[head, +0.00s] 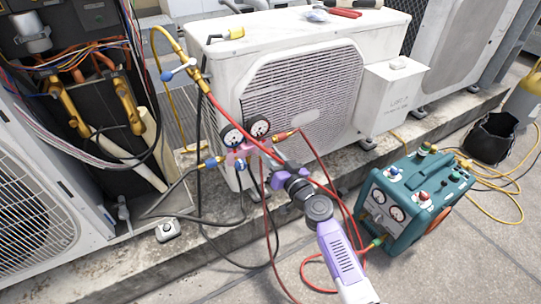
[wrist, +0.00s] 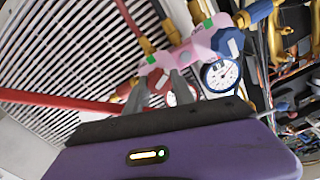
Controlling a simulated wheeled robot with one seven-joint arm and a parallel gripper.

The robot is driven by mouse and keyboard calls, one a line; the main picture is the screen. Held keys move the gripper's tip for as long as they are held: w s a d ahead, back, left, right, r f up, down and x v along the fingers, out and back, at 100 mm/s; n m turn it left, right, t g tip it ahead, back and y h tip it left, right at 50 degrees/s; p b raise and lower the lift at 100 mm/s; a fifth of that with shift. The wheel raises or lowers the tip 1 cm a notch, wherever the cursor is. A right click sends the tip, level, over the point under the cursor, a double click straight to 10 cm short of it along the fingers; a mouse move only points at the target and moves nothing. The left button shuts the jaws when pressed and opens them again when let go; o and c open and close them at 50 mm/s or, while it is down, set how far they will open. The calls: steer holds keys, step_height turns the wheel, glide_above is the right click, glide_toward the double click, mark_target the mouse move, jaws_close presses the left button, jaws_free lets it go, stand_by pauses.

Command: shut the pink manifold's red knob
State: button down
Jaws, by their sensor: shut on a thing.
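The pink manifold (head: 238,155) hangs in front of the white condenser, with two round gauges above it. In the wrist view the pink manifold (wrist: 185,52) runs across the top, with a blue knob (wrist: 228,42) and a gauge at its right. My gripper (head: 270,162) reaches it from the lower right, at its right end. In the wrist view my gripper's grey fingers (wrist: 159,82) are closed at the manifold's left end, around the red knob. The fingers hide most of the knob, so its turn cannot be told.
Red hoses (head: 303,155) hang beside my arm. The white condenser (head: 230,60) stands close behind the manifold. A teal recovery machine (head: 415,190) stands on the floor at right. An open unit with wires and copper pipes (head: 75,95) is at left.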

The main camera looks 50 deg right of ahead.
steer(key=m, duration=0.5)
steer(key=shift+d+f+m+b, duration=0.1)
steer(key=shift+m+b, duration=0.2)
steer(key=shift+b, duration=0.1)
steer(key=m, duration=0.6)
steer(key=shift+s, duration=0.1)
steer(key=m, duration=0.5)
steer(key=shift+f+m+p, duration=0.15)
steer(key=shift+m+p, duration=0.15)
steer(key=shift+m, duration=0.1)
steer(key=m, duration=0.5)
steer(key=shift+f+p, duration=0.15)
steer(key=shift+p, duration=0.25)
steer(key=shift+m, duration=0.4)
steer(key=c, duration=1.1)
jaws_free()
steer(key=shift+o, duration=0.2)
